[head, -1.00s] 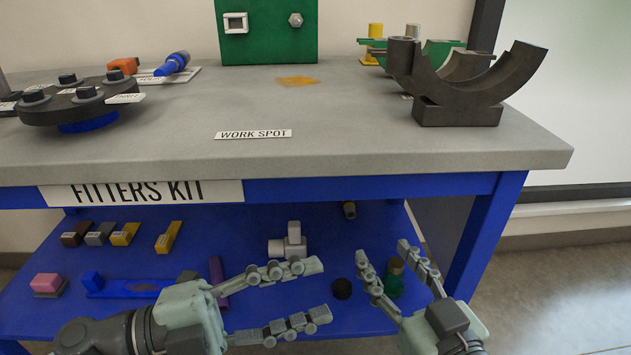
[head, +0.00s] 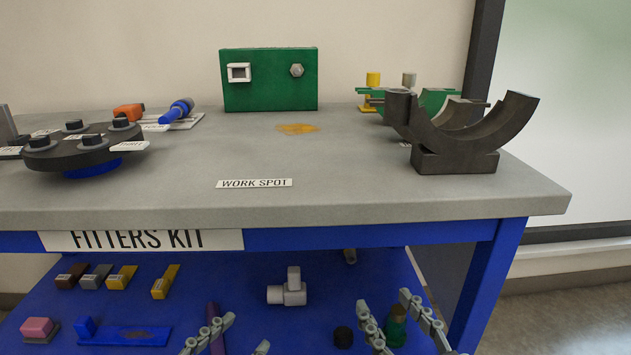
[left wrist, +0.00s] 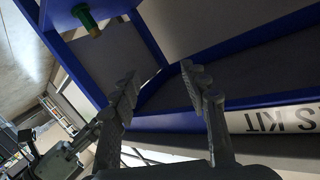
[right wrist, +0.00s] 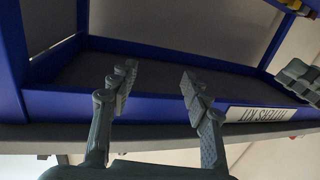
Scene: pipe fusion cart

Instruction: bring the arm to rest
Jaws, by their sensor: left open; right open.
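My left gripper (head: 236,340) shows only its fingertips at the bottom edge of the head view, in front of the blue lower shelf. Its fingers are spread and empty; in the left wrist view the open gripper (left wrist: 158,80) has nothing between its fingers. My right gripper (head: 398,318) is at the bottom right of the head view. It is open, with a green bottle (head: 396,325) visible behind its fingers. In the right wrist view the open gripper (right wrist: 155,85) is empty, with the blue shelf edge beyond. Both arms are otherwise out of the head view.
The grey bench top (head: 330,205) is clear around the WORK SPOT label (head: 254,184). A dark curved saddle (head: 455,160) stands at its right, a bolted flange (head: 85,148) at its left. A grey pipe tee (head: 290,290) lies on the blue shelf (head: 225,275) below.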

